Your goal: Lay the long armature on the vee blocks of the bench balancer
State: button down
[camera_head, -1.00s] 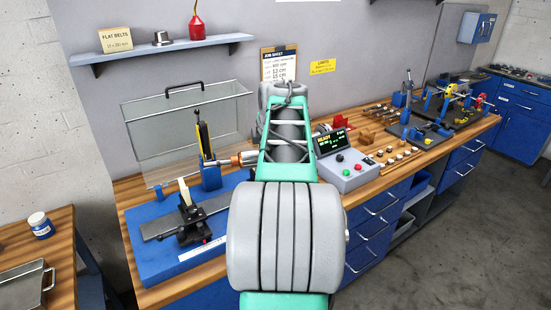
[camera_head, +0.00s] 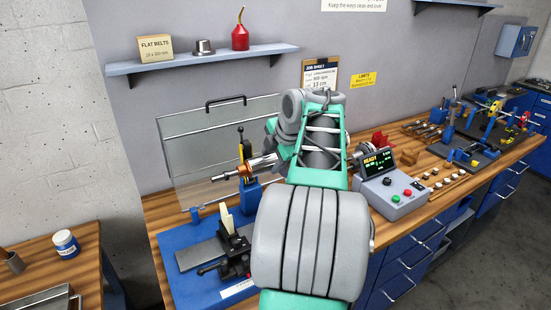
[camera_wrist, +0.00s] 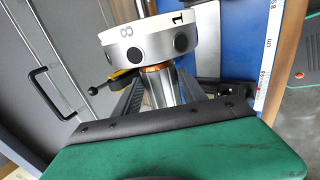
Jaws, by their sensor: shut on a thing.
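The long armature (camera_head: 232,172) reaches out left of my arm in the head view, with a steel shaft end and a copper-coloured section. It lies roughly level, in the air near the balancer's blue upright. In the wrist view my gripper (camera_wrist: 157,97) is shut on the armature, beside a silver disc (camera_wrist: 152,45) marked 8 and 1. My arm hides the gripper and the armature's middle in the head view. The bench balancer (camera_head: 185,265) has a blue base, a blue upright (camera_head: 250,192) with a yellow and black lever, and a black carriage. I cannot make out the vees.
A clear guard (camera_head: 205,150) with a black handle stands behind the balancer. The control box (camera_head: 392,192) reading READY stands right of my arm. Small parts and fixtures crowd the bench further right. A blue-labelled jar (camera_head: 66,243) is on the left table.

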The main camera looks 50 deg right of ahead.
jog(key=shift+w+r, duration=0.15)
jog(key=shift+s+f+b, duration=0.2)
jog(key=shift+b, duration=0.1)
notch_tip(320, 180, down, 11)
jog(key=b, duration=0.8)
jog(key=shift+s+d+r, duration=0.15)
jog(key=shift+d+r, duration=0.05)
jog(key=shift+s+b, duration=0.1)
jog(key=shift+b, duration=0.5)
jog(key=shift+f+b, duration=0.85)
dwell(0.5)
